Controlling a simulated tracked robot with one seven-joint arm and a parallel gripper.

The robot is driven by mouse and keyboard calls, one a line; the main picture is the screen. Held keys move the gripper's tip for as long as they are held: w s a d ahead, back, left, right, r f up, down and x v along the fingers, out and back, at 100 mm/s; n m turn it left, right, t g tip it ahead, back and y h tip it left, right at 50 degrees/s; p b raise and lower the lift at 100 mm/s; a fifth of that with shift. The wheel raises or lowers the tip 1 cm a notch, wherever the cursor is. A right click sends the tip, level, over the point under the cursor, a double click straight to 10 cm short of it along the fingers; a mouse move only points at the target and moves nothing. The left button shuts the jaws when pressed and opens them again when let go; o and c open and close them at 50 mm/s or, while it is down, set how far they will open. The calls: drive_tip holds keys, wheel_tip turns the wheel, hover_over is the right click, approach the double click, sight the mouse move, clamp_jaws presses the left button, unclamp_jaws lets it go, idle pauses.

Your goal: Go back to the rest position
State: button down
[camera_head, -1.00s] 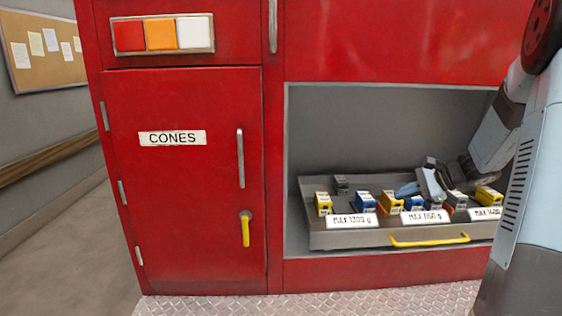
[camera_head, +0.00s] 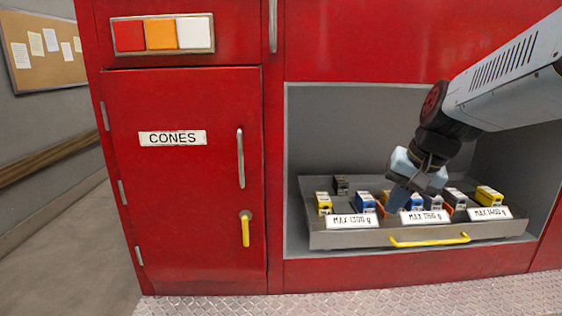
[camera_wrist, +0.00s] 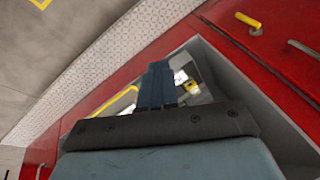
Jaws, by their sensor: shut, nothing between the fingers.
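My gripper (camera_head: 399,192) hangs from my arm in front of the open red compartment, above the front middle of the grey tray (camera_head: 365,239). Its fingers are shut with nothing between them. In the wrist view the gripper (camera_wrist: 157,82) shows as closed blue-grey fingers, with the tray and its yellow handle (camera_wrist: 117,103) beyond. Behind and around the gripper, several small blue, yellow and grey boxes stand in the tray. One yellow box (camera_head: 489,195) is at the right end, and another yellow box (camera_head: 323,203) at the left. The gripper hides part of the middle boxes.
The tray front carries white weight labels, the left one (camera_head: 352,221) reading MAX 1300 g, and a yellow handle (camera_head: 430,241). A closed red door marked CONES (camera_head: 185,220) is at the left. The tread-plate step (camera_head: 330,304) runs along the bottom. The floor at far left is clear.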

drive_tip(key=s+r+n+t+h, duration=0.1)
drive_tip(key=s+n, duration=0.3)
drive_tip(key=s, duration=0.4)
drive_tip(key=shift+s+d+r+t+h, duration=0.25)
drive_tip(key=shift+d+r+t+h, duration=0.1)
drive_tip(key=shift+t+h, duration=0.3)
